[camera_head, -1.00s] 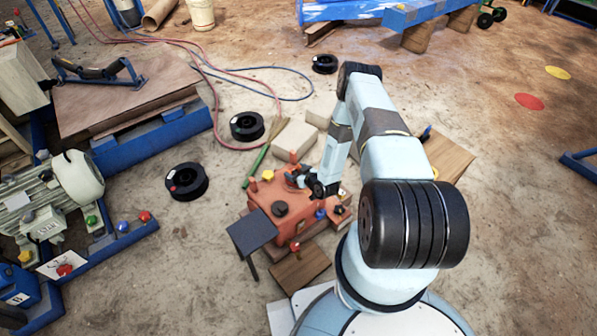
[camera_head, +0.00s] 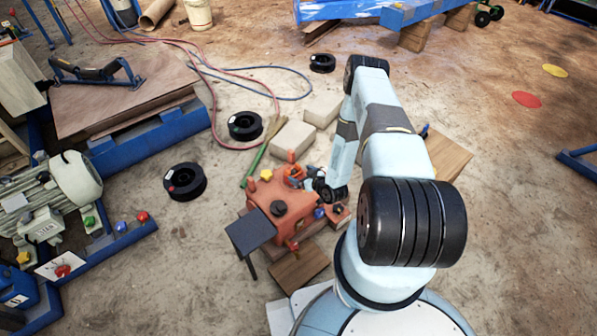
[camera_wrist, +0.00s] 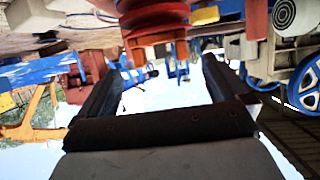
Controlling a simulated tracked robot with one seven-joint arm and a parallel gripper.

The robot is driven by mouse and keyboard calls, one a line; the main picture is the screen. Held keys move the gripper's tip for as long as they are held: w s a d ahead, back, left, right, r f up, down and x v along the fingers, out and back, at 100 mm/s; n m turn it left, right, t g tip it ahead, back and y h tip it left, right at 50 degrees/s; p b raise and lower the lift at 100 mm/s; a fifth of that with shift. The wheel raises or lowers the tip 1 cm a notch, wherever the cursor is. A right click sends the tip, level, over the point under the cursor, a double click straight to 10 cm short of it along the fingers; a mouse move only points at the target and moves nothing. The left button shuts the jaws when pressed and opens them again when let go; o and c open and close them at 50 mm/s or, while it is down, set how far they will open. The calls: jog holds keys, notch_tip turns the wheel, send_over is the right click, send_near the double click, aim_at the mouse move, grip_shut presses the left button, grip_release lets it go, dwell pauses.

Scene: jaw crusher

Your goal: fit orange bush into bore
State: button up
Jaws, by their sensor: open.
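My gripper (camera_wrist: 160,68) is open in the wrist view, its two dark fingers spread with nothing clasped between them. A round red-orange part (camera_wrist: 152,12) with a dark lower section shows at the top middle, beyond the fingers; I cannot tell whether it is the bush. Neither the orange bush nor the bore can be told apart with certainty.
A dark plate on a leg (camera_head: 250,232) stands left of the machine body. Pale blocks (camera_head: 293,138) and a green bar (camera_head: 256,160) lie behind it. A wooden board (camera_head: 445,152) lies right of my arm. Black spools (camera_head: 185,181) lie on open floor at left.

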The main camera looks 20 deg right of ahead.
jog(key=v, duration=0.6)
jog(key=w+d+r+g+h, duration=0.15)
jog(key=w+r, duration=0.25)
jog(key=r, duration=0.4)
jog(key=w+d+r+n, duration=0.1)
jog(key=w+d+r, duration=0.1)
jog(key=w+r, duration=0.35)
jog(key=w+d+r+g+h, duration=0.1)
jog(key=w+r, duration=0.2)
jog(key=r, duration=0.6)
notch_tip(320, 180, up, 25)
jog(key=s+m+g+h, duration=0.2)
jog(key=s+h, duration=0.1)
jog(key=s+a+r+m+h, duration=0.1)
jog(key=s+a+r, duration=0.1)
jog(key=s+r, duration=0.6)
jog(key=s+a+r+m, duration=0.1)
jog(key=s+a+r, duration=0.1)
jog(key=s+r, duration=0.6)
jog(key=s+a+r+g, duration=0.1)
jog(key=s+r, duration=0.3)
jog(key=s, duration=0.6)
jog(key=s+a+r+m+g+y, duration=0.1)
jog(key=s+a+r, duration=0.2)
jog(key=s, duration=0.8)
jog(key=shift+s+r+m, duration=0.3)
jog(key=shift+r, duration=0.35)
